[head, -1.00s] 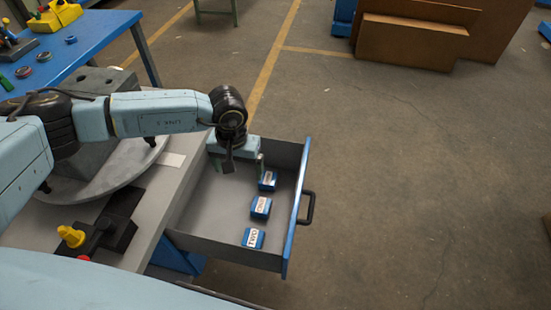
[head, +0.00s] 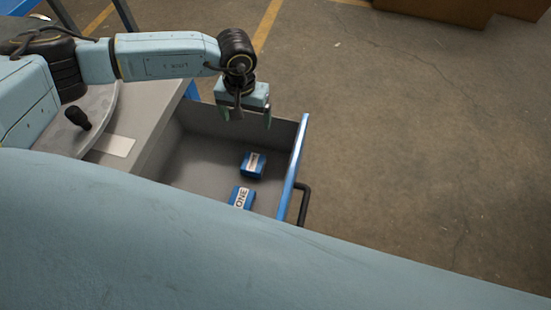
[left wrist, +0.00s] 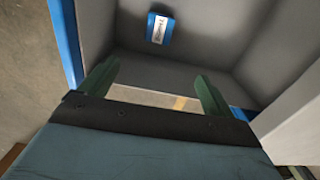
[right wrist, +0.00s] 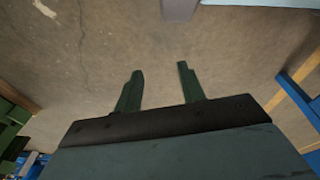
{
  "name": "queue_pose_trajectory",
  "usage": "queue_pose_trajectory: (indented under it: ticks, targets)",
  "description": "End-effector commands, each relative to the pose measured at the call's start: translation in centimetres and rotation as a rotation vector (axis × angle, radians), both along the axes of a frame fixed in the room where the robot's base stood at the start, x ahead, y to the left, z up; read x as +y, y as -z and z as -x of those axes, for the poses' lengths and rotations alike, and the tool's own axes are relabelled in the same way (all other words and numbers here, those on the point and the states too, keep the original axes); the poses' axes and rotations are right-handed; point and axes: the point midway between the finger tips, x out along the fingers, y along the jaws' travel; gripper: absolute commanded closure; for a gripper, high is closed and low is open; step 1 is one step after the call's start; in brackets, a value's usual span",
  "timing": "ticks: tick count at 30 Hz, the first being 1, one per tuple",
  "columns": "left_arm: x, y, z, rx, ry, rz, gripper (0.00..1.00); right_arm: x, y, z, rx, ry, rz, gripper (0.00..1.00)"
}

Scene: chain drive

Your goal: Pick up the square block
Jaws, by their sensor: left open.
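Two blue blocks with white labels lie apart in the open drawer in the head view. The farther block (head: 253,165) has a label I cannot read clearly. The nearer block (head: 241,197) reads "ONE". I cannot tell which is the square block. My left gripper (head: 243,115) is open and empty, at the drawer's far end, beyond the farther block. In the left wrist view the open left fingers (left wrist: 157,75) have nothing between them, and one labelled blue block (left wrist: 159,29) lies ahead of them. My right gripper (right wrist: 160,70) is open and empty above the floor.
The grey drawer (head: 190,150) has a blue front with a black handle (head: 304,205). A grey worktop with a round plate and black knob (head: 78,117) is left of it. My own body hides the drawer's near part. Floor to the right is clear.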

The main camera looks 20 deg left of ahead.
Motion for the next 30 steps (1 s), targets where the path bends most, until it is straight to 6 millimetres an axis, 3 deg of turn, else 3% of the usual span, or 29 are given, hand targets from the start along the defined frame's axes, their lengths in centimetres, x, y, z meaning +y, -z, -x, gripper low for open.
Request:
queue_pose_trajectory:
  ticks: [1, 6, 17, 24, 30]
  targets:
    - [0.0, 2.8, 0.0, 0.001, 0.0, 0.0, 0.11, -0.2, 1.2, -1.2, -0.015, 0.001, 0.004, 0.6]
    - [0.0, 7.0, 0.0, 0.001, 0.0, 0.0, 0.11, -0.7, 0.4, -4.1, -0.04, 0.005, 0.019, 0.6]
    - [0.0, 10.5, 0.1, 0.002, 0.0, 0.0, 0.11, -0.7, -2.0, -6.0, -0.064, 0.005, 0.03, 0.6]
    - [-0.1, 15.1, 0.2, 0.004, 0.0, 0.0, 0.11, 0.9, -4.7, -6.9, -0.083, 0.005, 0.008, 0.6]
    - [0.0, 17.4, 0.1, 0.001, 0.0, -0.001, 0.11, 1.7, -6.6, -7.1, -0.092, 0.006, -0.004, 0.6]
